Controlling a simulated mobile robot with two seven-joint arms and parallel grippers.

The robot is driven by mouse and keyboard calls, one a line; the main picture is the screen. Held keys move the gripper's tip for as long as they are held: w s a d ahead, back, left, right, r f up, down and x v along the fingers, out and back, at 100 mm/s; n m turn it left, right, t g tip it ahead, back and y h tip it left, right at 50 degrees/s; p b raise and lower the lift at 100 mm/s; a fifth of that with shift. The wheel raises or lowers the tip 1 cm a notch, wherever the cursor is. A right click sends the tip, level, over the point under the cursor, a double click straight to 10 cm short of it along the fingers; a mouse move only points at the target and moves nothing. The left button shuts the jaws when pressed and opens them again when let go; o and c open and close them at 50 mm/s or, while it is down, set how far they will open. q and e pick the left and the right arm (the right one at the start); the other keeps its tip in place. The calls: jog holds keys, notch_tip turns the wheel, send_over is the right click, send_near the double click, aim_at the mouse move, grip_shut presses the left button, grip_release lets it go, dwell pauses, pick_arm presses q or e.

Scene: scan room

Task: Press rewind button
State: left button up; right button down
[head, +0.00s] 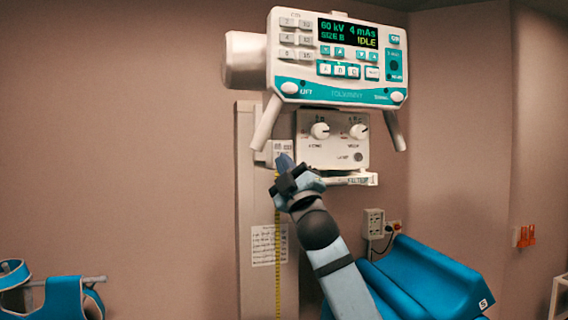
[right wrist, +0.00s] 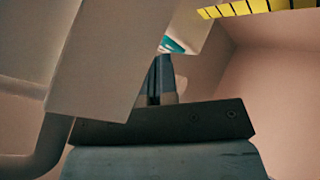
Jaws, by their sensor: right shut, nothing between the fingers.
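A white and teal control panel (head: 338,60) hangs on the wall unit in the head view. Its screen (head: 347,33) reads 60 kV, 4 mAs and IDLE, with several small buttons around it. No button can be read as rewind. A lower white box (head: 333,139) has two round knobs and a small round button. My right gripper (head: 284,161) is shut and empty, pointing up below the panel, in front of the column and left of the lower box. In the right wrist view its fingers (right wrist: 164,78) are partly hidden by a pale slab. My left gripper is out of view.
A pale vertical column (head: 252,210) with a yellow measuring tape stands behind my right arm. The panel's two handles slant down at its sides. A blue padded piece (head: 425,280) lies lower right, and wall sockets (head: 374,222) sit above it. Blue aprons (head: 62,298) hang lower left.

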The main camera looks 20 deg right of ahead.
jog(key=shift+s, duration=0.85)
jog(key=s, duration=0.5)
jog(key=shift+d+p, duration=0.1)
jog(key=shift+p, duration=0.3)
